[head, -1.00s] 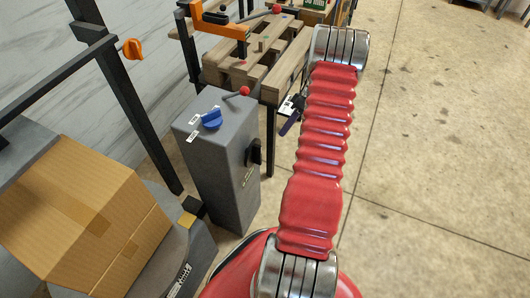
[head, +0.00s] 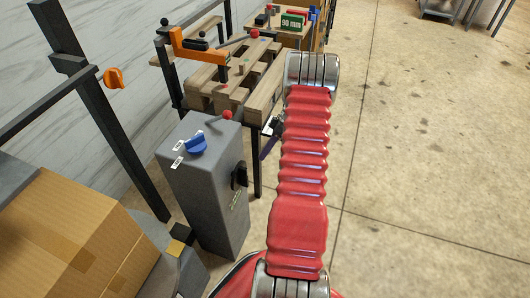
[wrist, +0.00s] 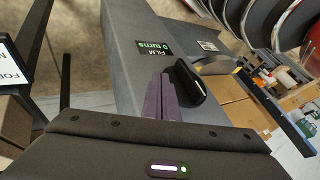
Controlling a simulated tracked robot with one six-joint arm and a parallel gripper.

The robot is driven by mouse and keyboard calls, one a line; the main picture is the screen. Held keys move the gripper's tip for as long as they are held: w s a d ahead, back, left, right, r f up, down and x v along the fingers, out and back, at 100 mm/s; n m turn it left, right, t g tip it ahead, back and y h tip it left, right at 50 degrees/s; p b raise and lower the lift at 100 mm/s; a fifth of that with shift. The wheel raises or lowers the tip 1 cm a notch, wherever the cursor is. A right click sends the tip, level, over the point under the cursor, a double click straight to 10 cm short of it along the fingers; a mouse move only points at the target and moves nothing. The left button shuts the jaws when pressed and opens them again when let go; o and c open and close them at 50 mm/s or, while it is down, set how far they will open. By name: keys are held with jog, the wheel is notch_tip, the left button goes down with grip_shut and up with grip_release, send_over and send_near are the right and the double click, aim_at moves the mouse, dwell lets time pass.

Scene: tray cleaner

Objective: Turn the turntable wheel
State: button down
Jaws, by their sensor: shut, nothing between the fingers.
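A grey control box (head: 205,205) stands left of my arm in the head view. A black knob (head: 239,175) sits on its right side, and a blue knob (head: 196,145) and a red-ball lever (head: 226,115) are on top. I cannot tell which is the turntable wheel. In the wrist view, the black knob (wrist: 192,82) lies just right of my gripper's shut purple fingers (wrist: 166,97), on the grey face beside a display (wrist: 157,47) reading "FILM 0 turns". My gripper (head: 268,147) is empty; contact with the knob cannot be told.
A cardboard box (head: 70,235) rests at the lower left, by a yellow-marked edge (head: 181,233). Floor to the right is open.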

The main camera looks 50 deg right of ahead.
aim_at(240, 176)
jog(key=a+f, duration=0.5)
jog(key=a, duration=0.2)
jog(key=shift+a+f, duration=0.3)
jog(key=shift+a, duration=0.05)
jog(key=shift+a, duration=0.1)
